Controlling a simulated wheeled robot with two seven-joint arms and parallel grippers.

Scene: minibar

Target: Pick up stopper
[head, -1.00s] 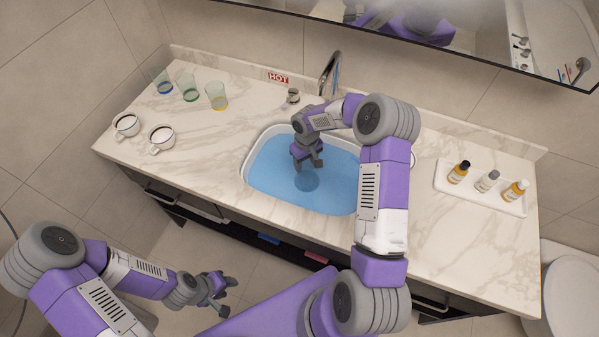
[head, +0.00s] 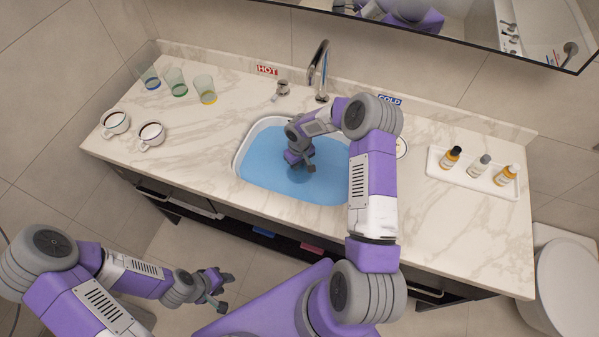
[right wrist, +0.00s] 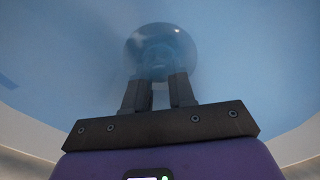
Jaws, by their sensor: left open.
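The sink (head: 240,158) is filled with blue water. In the right wrist view a dark round disc, likely the stopper (right wrist: 140,42), lies under the water, blurred. My right gripper (head: 298,170) reaches down into the sink. In the right wrist view its two fingers (right wrist: 158,76) point at the disc with a gap between them. Their tips are dim at the water, and I cannot tell whether they grip the stopper's middle. My left gripper (head: 221,290) is open and empty, low in front of the counter.
A tap (head: 318,70) and a handle (head: 282,90) stand behind the sink. Several glasses (head: 176,82) and two cups (head: 151,135) are on the left of the counter. A white tray (head: 437,167) with three bottles is on the right.

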